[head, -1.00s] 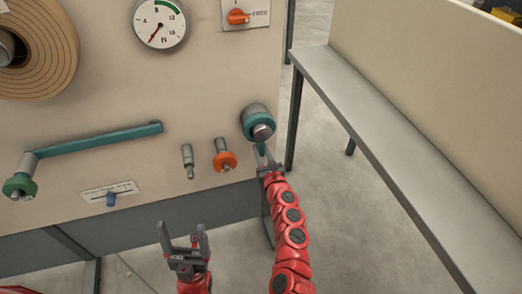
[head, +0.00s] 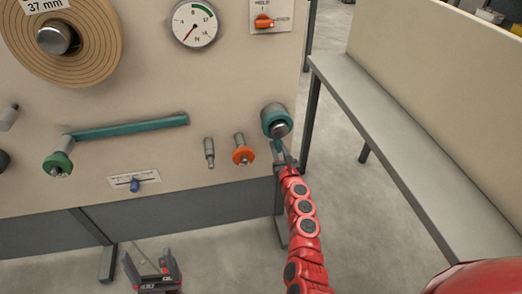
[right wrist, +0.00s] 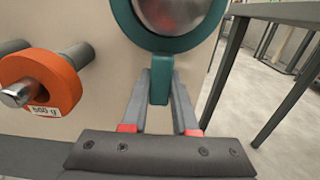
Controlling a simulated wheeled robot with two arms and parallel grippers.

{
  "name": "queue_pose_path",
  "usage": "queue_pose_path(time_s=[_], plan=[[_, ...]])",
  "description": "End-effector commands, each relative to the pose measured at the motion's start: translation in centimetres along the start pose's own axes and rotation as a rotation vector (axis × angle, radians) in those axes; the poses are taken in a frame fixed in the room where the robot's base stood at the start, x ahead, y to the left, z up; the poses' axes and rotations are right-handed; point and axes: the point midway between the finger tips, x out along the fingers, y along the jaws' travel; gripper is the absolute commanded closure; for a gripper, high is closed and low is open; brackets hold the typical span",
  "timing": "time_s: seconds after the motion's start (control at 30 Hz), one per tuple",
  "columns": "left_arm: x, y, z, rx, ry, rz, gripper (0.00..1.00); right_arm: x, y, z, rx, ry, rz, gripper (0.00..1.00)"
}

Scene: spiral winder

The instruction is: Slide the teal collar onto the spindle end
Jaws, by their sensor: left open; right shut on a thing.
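The teal collar (head: 267,122) is a ring with a tab at its bottom. It sits around the silver spindle end (head: 281,129) at the panel's lower right, and the spindle's metal face shows inside the ring. In the right wrist view the collar (right wrist: 155,41) and spindle end (right wrist: 172,12) fill the top, cut off by the frame. My right gripper (head: 281,160) is below the collar, shut on its tab; the tab shows between the fingers (right wrist: 161,88) in the right wrist view. My left gripper (head: 150,262) is open and empty, low in the head view, away from the panel.
An orange collar (head: 243,156) on a peg and a bare peg (head: 209,152) stand left of the spindle. A teal crank arm (head: 130,129), paper roll (head: 85,45) and gauge (head: 194,23) are further left. A grey bench (head: 400,140) stands right.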

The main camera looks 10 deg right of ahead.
Motion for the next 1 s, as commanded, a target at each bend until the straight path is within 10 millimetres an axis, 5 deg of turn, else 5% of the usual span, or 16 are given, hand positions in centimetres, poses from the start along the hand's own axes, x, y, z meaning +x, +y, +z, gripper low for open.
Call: queue_pose_path(time_s=[1.0], plan=[[4.7,-0.2,-0.8,0.000,0.000,0.000,0.19,-11.6,0.0,0.9,0.001,-0.002,-0.003,1.00]])
